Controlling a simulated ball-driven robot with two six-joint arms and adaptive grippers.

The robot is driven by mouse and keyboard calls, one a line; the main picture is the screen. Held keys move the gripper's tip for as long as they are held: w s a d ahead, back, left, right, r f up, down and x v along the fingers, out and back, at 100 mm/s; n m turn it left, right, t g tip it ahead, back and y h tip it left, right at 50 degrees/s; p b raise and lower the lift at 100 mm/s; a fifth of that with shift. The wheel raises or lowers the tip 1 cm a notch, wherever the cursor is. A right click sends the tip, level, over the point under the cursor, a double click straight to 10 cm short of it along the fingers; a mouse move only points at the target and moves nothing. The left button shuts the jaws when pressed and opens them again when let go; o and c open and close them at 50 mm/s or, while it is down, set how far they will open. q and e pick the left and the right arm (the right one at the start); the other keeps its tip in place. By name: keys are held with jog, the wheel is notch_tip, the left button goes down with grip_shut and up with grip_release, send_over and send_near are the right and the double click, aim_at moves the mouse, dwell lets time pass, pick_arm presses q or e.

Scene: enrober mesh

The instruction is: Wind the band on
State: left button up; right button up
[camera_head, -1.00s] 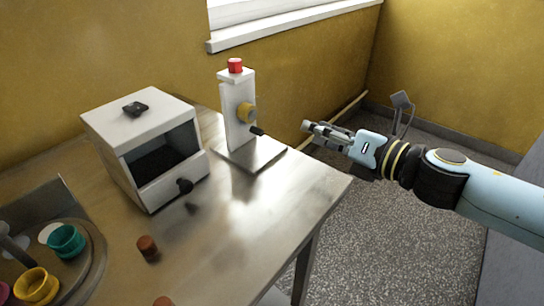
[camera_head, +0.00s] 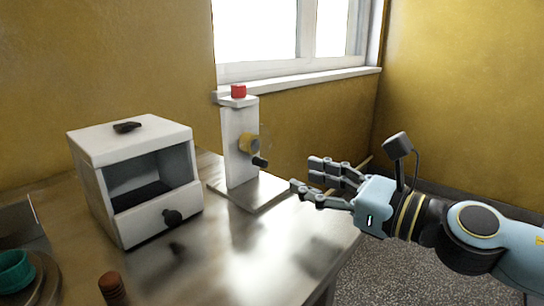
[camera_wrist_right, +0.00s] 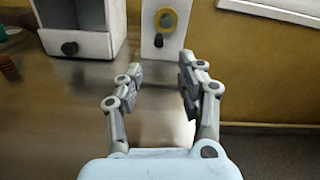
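A white post (camera_head: 240,150) on a flat base plate stands on the table, with a red cap (camera_head: 238,91) on top. A yellow hub (camera_head: 249,143) with a dark crank knob (camera_head: 260,162) is on its side; the hub (camera_wrist_right: 165,19) also shows in the right wrist view. A white box (camera_head: 130,143) with an open front stands left of it, dark inside, with a black knob (camera_head: 172,217) low on its front. My right gripper (camera_head: 308,178) is open and empty, right of the post and apart from the knob. My left gripper is not in view.
The metal table (camera_head: 226,252) is bare in front of the post. A reddish-brown cylinder (camera_head: 112,288) stands at its front left. A teal cup (camera_head: 14,271) sits on a round tray at the left edge. A window sill (camera_head: 300,80) runs behind.

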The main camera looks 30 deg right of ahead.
aim_at(266, 164)
jog(key=p+x, duration=0.3)
jog(key=x, duration=0.4)
jog(key=shift+w+a+r, duration=0.1)
jog(key=shift+a, duration=0.05)
jog(key=shift+w+a, duration=0.2)
jog(key=shift+w, duration=0.4)
grip_shut()
